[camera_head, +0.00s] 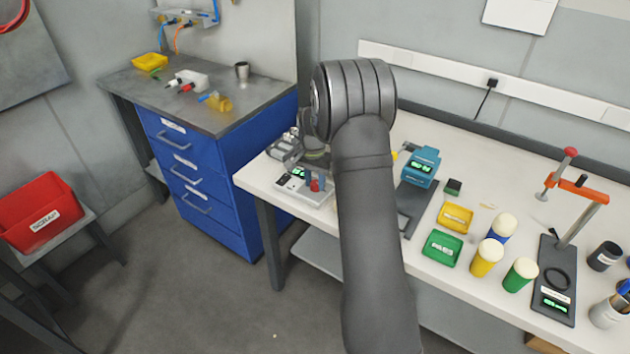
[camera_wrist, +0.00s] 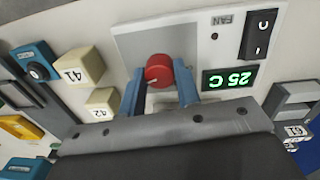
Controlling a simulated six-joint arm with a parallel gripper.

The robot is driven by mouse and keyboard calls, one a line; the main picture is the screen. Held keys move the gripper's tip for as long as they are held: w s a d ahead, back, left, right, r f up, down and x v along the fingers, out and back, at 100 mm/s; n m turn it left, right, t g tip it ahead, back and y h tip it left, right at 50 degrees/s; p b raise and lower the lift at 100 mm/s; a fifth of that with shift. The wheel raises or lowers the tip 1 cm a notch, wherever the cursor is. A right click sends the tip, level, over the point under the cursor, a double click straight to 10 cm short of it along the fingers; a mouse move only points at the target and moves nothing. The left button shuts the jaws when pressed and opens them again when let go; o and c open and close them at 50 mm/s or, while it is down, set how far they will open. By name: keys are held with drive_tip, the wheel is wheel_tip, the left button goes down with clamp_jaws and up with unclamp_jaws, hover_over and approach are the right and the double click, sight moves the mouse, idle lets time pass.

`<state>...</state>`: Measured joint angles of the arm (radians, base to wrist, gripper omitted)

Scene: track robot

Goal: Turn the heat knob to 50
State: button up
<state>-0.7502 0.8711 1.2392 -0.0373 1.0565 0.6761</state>
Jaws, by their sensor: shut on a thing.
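The red heat knob (camera_wrist: 158,68) sits on a grey panel in the wrist view, with a light pointer line on its face. My gripper (camera_wrist: 159,84) has its two blue fingers on either side of the knob and is shut on it. A green display (camera_wrist: 230,78) beside the knob appears upside down and reads 25 C. In the head view, the white control box (camera_head: 304,190) stands at the left end of the bench, with a red part (camera_head: 315,185) beside its display; my arm covers much of the area behind it.
A black rocker switch (camera_wrist: 260,33) is near the FAN label. Blocks marked 41 (camera_wrist: 82,66) and 42 (camera_wrist: 101,104) are close to the panel. A teal device (camera_head: 422,167), green tray (camera_head: 442,248) and yellow tray (camera_head: 455,217) are to the right on the bench.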

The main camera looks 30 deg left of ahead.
sight(313, 182)
idle(0.4)
drive_tip(key=o, duration=1)
drive_tip(key=r, duration=1.7)
drive_tip(key=shift+a+r, duration=0.25)
drive_tip(key=shift+a, duration=0.1)
drive_tip(key=f, duration=1.7)
drive_tip(key=shift+d+f, duration=0.25)
drive_tip(key=shift+d, duration=0.1)
